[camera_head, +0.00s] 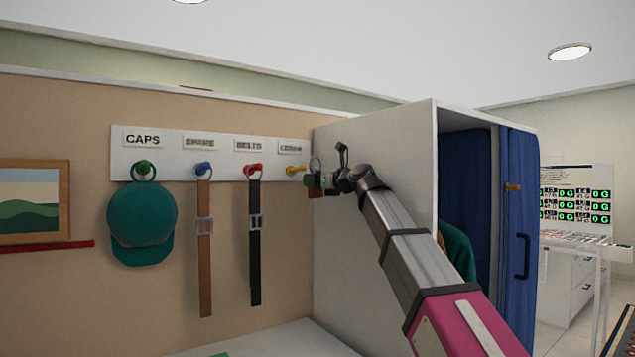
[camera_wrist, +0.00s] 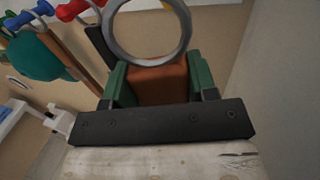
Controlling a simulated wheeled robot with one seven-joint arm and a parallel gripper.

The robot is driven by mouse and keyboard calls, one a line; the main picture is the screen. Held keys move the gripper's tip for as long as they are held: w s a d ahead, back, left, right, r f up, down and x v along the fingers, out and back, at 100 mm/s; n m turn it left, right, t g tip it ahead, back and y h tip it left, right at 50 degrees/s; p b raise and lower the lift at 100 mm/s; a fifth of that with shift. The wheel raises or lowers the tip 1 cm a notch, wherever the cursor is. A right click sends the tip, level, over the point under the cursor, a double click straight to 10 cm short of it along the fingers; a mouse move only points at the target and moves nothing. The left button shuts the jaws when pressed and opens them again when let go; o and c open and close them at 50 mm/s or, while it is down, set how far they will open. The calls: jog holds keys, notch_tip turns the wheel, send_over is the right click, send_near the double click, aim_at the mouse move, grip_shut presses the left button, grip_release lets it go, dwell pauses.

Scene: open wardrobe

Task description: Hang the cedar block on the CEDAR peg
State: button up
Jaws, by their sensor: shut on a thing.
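The cedar block (camera_wrist: 158,85) is a reddish-brown block with a large grey ring (camera_wrist: 184,38) at its top. My gripper (camera_wrist: 160,80) is shut on it, one green finger on each side. In the head view my gripper (camera_head: 322,181) holds the block (camera_head: 313,190) just right of the yellow CEDAR peg (camera_head: 294,170), with the ring (camera_head: 316,162) standing up. The ring looks apart from the peg there, to its right; the depth between them is hard to judge. The peg is mostly out of sight in the wrist view.
The white peg board (camera_head: 225,172) also carries a green cap (camera_head: 141,222) on the green peg, a brown belt (camera_head: 205,260) on blue and a black belt (camera_head: 255,265) on red. A white wardrobe side panel (camera_head: 375,240) stands close right of the CEDAR peg.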

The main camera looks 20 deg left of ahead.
jog(key=shift+w+a+f, duration=0.3)
jog(key=shift+w+a, duration=0.9)
jog(key=shift+a, duration=0.25)
jog(key=shift+w+a+f, duration=0.35)
jog(key=shift+w+a, duration=0.8)
jog(key=shift+a, duration=0.35)
jog(key=shift+w+a+f, duration=0.3)
jog(key=shift+w+a, duration=0.9)
jog(key=shift+a, duration=0.25)
jog(key=o, duration=1)
